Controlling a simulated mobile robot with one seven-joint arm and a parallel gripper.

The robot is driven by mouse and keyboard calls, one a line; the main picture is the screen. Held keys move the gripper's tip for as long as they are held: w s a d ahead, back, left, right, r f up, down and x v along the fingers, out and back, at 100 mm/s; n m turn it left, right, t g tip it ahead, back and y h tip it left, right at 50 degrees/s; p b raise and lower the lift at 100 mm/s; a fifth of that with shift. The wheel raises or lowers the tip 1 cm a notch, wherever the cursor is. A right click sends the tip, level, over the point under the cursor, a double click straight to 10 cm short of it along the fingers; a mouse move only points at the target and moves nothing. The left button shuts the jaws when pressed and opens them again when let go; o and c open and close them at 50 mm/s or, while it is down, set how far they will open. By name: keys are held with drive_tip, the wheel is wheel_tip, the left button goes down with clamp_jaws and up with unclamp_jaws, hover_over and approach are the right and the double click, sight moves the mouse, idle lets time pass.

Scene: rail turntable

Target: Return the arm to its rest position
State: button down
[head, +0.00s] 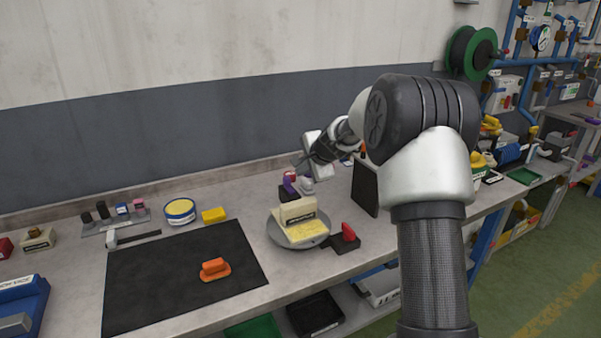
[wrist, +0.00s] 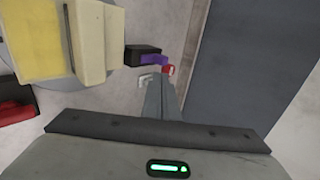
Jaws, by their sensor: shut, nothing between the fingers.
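My arm reaches from the right of the head view over the back part of the workbench (head: 200,314). My gripper (wrist: 162,88) is shut and empty in the wrist view, its fingers pressed together. In the head view the gripper end is small and partly hidden among objects behind the turntable. The round grey turntable (head: 273,235) stands on the bench and carries a cream block with a dark label (head: 297,211) and a yellow piece (head: 308,231). The cream block also shows at the upper left of the wrist view (wrist: 92,42).
A purple and red item (head: 289,183) is close to my gripper. A dark upright panel (head: 365,187) stands right of the turntable, and a red-handled piece (head: 348,233) lies in front. A black mat (head: 150,285) with an orange-handled block (head: 214,267) lies left. The wall is behind.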

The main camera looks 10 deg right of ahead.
drive_tip(key=shift+w, duration=0.1)
drive_tip(key=s+a+r+n+g+p, duration=0.1)
drive_tip(key=s+a+r+n+p, duration=0.25)
drive_tip(key=s+r, duration=0.7)
drive_tip(key=s+a+r+n+g+p, duration=0.15)
drive_tip(key=s+r+n, duration=0.5)
drive_tip(key=s, duration=0.65)
drive_tip(key=s+d+r+n+h+p, duration=0.1)
drive_tip(key=s+n+p, duration=0.1)
drive_tip(key=s, duration=1)
drive_tip(key=s+d+n+h+p, duration=0.1)
drive_tip(key=s+n+p, duration=0.1)
drive_tip(key=s, duration=1.1)
drive_tip(key=shift+d+r+n+g, duration=0.25)
drive_tip(key=shift+r+n+g, duration=0.1)
drive_tip(key=shift+n+g, duration=0.15)
drive_tip(key=shift+s, duration=0.1)
